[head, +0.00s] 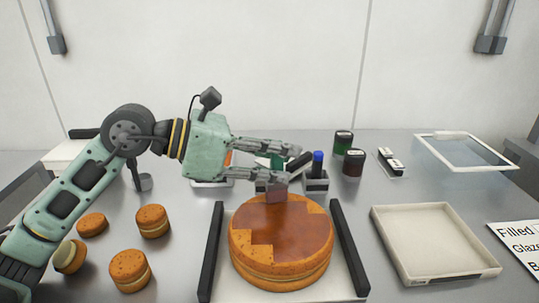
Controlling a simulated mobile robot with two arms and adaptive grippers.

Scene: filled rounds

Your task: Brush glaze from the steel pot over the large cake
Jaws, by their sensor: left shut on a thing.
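The large cake (285,245) is a thick round sandwich cake on a pale board between two black side bars. Darker, glossy glaze covers most of its top. Lighter bare patches show at the front left, the left edge and the back right. My left gripper (290,164) is above the cake's back edge, shut on the brush, whose dark handle (299,165) shows between the fingers. The reddish-brown brush head (276,192) is at the back of the cake top; I cannot tell whether it touches. I cannot make out the steel pot. My right gripper is not in view.
Several small filled cakes (153,221) lie at the left. An empty cream tray (433,243) is at the right, with a printed card (520,245) beside it. Dark jars (353,162) and a holder with a blue-topped item (318,163) stand behind the cake. A clear-topped frame (466,150) is at the back right.

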